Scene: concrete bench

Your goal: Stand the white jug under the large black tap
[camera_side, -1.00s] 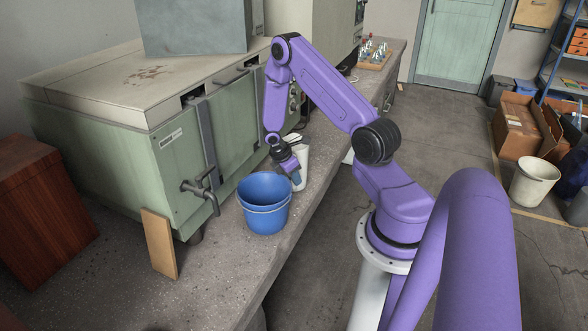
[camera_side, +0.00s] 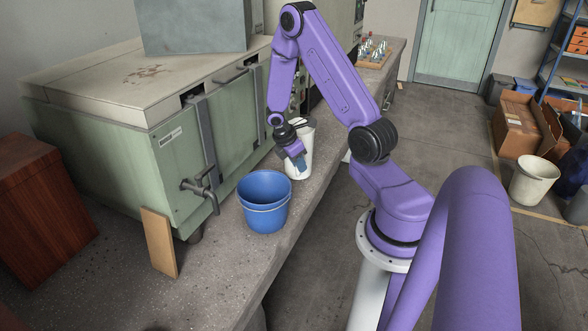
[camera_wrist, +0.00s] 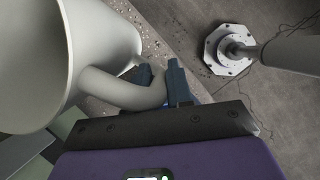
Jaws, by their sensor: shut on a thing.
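The white jug (camera_side: 305,142) is upright, or nearly so, above the bench on the far side of the blue bucket in the side view. My gripper (camera_side: 299,162) is in front of it, partly hiding it. In the wrist view, my gripper's blue fingers (camera_wrist: 162,82) are shut on the jug's curved handle, with the jug (camera_wrist: 102,42) filling the upper left. Whether its base clears the bench is hard to tell. The large dark tap (camera_side: 203,187) sticks out from the green cabinet's front, left of the jug, spout downward.
A blue bucket (camera_side: 264,204) stands on the bench (camera_side: 225,255) between the tap and the jug, right of the spout. A wooden board (camera_side: 159,242) leans against the green cabinet (camera_side: 175,165) left of the tap. The bench directly below the spout looks clear.

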